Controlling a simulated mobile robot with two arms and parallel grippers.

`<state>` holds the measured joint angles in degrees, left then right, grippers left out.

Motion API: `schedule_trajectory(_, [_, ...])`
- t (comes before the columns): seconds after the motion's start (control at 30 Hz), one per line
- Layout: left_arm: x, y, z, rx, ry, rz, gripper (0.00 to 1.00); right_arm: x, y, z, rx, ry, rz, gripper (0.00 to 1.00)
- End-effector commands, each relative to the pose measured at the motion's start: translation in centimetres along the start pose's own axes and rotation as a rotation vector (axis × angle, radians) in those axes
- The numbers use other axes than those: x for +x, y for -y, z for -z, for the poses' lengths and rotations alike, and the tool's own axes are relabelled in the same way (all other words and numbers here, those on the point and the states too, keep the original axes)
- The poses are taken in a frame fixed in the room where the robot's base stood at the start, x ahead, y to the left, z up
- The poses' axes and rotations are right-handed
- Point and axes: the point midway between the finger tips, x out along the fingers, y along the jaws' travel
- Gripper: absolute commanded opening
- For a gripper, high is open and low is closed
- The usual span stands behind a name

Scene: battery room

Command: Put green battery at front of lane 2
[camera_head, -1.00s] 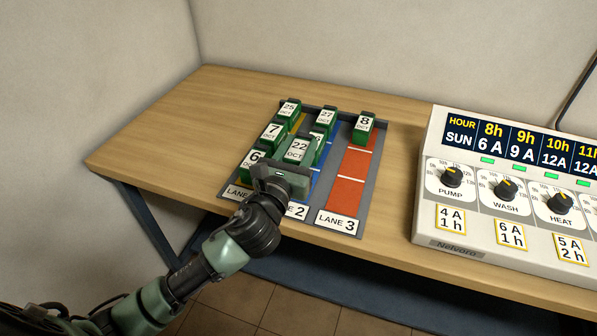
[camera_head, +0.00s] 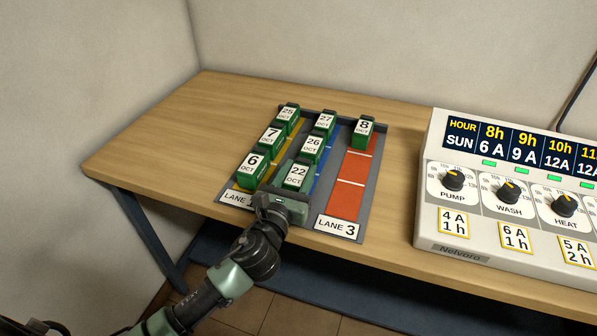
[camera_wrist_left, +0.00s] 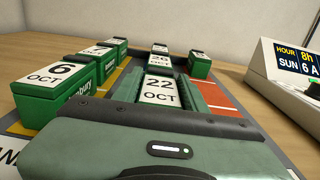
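The green battery labelled 22 OCT (camera_head: 296,174) is upright at the front of the blue lane 2 (camera_head: 322,168), in front of the 26 OCT battery (camera_head: 313,145). My left gripper (camera_head: 291,188) reaches it from the front edge and hides the lane 2 label. In the left wrist view the 22 OCT battery (camera_wrist_left: 160,91) sits between the fingers, which appear shut on it. Its base is hidden, so I cannot tell whether it touches the lane floor. My right gripper is not in view.
Lane 1 holds batteries 25, 7 and 6 OCT (camera_head: 252,166), close on the left. Battery 27 OCT (camera_head: 324,122) is at the back of lane 2. Lane 3 (camera_head: 345,199) has only 8 OCT (camera_head: 363,131) at its back. A control panel (camera_head: 431,200) stands on the right.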

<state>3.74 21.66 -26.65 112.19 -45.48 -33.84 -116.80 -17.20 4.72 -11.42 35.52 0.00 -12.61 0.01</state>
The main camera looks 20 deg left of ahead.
Motion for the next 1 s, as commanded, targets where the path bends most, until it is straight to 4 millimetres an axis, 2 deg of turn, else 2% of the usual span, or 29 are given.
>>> schedule_trajectory(0.07, [0.0,0.0,0.0,0.000,-0.001,0.000,0.61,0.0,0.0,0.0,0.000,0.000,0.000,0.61])
schedule_trajectory(0.47, [-0.4,0.0,-0.2,0.002,-0.002,0.000,0.61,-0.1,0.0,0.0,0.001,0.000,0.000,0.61])
schedule_trajectory(0.57, [-1.9,0.0,-0.1,0.000,-0.003,0.001,0.61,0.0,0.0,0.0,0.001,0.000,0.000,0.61])
schedule_trajectory(0.8, [-7.2,0.0,0.0,0.001,-0.004,0.002,0.61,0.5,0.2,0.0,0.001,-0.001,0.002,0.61])
schedule_trajectory(1.0, [-10.6,0.0,-0.1,0.001,-0.003,0.001,0.61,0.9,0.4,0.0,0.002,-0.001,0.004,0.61])
